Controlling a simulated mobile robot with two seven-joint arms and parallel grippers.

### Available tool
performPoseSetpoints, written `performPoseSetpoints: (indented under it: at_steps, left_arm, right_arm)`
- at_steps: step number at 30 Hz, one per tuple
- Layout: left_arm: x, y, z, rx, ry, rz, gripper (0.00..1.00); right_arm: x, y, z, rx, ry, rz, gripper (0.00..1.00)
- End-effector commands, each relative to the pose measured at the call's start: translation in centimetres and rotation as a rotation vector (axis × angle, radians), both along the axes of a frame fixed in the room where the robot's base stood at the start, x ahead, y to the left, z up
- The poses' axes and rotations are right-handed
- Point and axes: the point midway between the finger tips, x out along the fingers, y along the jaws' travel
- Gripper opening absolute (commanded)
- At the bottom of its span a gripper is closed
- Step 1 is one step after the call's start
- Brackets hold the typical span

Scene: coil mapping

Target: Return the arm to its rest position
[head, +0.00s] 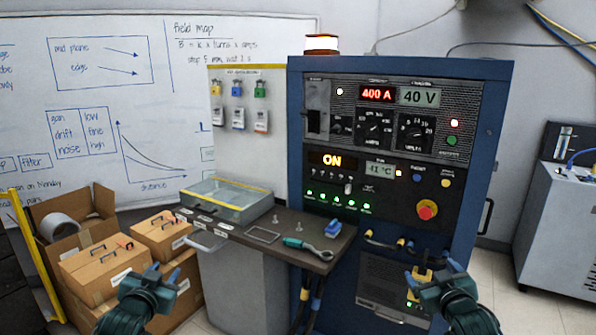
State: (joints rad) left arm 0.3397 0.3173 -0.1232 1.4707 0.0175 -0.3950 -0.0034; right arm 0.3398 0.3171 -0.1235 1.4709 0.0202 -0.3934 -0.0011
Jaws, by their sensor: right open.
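My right gripper (431,270) is at the lower right in front of the cabinet's lower part. Its two fingers stand apart, with nothing seen between them. In the picture it overlaps a yellow-and-black connector (423,273) on the cabinet; I cannot tell the gap in depth. My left gripper (164,270) is at the lower left, in front of the cardboard boxes. Its fingertips show, but how far apart they are is unclear. No held object shows in it.
A blue power cabinet (480,190) with lit displays reading 400 A, 40 V and ON stands at centre right. Cardboard boxes (105,268) stand left.

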Motion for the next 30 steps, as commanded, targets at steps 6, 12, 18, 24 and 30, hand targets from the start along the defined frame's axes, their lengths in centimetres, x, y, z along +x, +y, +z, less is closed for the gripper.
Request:
performPoseSetpoints:
  at_steps: [6, 12, 18, 24, 30]
  left_arm:
    - [-8.9, -5.9, -9.4, -0.053, 0.144, -0.090, 0.36]
    - [-21.0, -11.8, -15.9, -0.150, 0.300, -0.164, 0.36]
    - [-30.7, -15.5, -17.8, -0.247, 0.417, -0.192, 0.36]
    - [-34.6, -16.8, -17.9, -0.290, 0.463, -0.197, 0.36]
    - [-34.9, -16.9, -17.9, -0.293, 0.467, -0.196, 0.36]
  right_arm:
    - [-8.9, 5.9, -9.4, 0.049, 0.146, 0.090, 0.85]
    - [-21.0, 11.7, -15.9, 0.145, 0.301, 0.164, 0.85]
    - [-30.7, 15.5, -17.9, 0.241, 0.417, 0.193, 0.85]
    - [-34.6, 16.7, -17.9, 0.285, 0.465, 0.197, 0.85]
    - [-34.9, 16.8, -17.9, 0.288, 0.468, 0.197, 0.85]
